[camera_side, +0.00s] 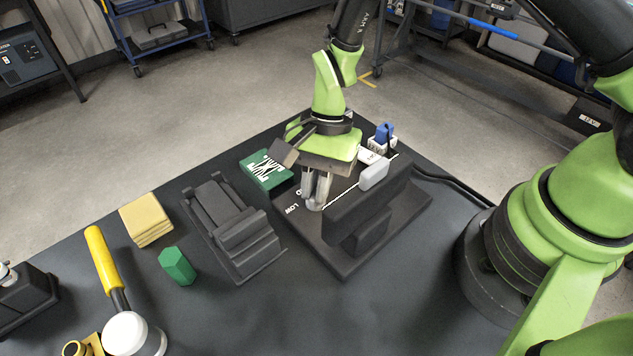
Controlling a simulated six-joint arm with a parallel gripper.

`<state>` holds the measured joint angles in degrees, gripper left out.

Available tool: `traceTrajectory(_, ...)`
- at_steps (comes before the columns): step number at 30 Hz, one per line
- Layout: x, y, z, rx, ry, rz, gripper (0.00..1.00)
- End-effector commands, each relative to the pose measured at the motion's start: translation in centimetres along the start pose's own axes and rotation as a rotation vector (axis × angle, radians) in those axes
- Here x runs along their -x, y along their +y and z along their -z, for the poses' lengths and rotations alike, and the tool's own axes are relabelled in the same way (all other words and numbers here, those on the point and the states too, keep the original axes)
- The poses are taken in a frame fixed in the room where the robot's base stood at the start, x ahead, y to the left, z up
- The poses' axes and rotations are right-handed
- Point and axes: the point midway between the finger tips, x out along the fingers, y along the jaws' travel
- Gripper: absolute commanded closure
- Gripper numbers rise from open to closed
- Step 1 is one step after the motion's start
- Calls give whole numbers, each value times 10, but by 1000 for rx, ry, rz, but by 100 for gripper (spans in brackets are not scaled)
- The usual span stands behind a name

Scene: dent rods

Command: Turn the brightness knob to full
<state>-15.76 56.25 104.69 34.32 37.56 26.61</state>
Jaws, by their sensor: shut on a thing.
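My gripper (317,197) points down at the dark control stand (345,265), with its pale fingers close together. They are shut on the brightness knob (314,206), a small pale piece at the fingertips near the white "LOW" lettering. The fingers hide most of the knob, so I cannot make out its pointer or exact setting. A thin white line runs up and right from the fingers along the panel.
A pale rounded block (374,174) sits on the stand's upright. A green card box (265,170) lies left of my gripper. A dark grey fixture (232,228), green hexagonal piece (177,265), yellow pads (146,219) and yellow-handled tool (104,258) lie further left.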

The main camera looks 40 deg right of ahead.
Motion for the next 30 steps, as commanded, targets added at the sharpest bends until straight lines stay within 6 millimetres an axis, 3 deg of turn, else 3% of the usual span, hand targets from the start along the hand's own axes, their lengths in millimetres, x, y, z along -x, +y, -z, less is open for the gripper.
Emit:
traceTrajectory(8, 1, -1, 0, -5, 0, 4, 100)
traceTrajectory(9, 1, -1, 0, -6, -1, 3, 85)
traceTrajectory(12, 1, 0, 0, -5, -1, 3, 64)
traceTrajectory(22, 4, -1, 0, -3, -1, 2, 64)
traceTrajectory(30, 52, -1, 0, -4, 1, 8, 64)
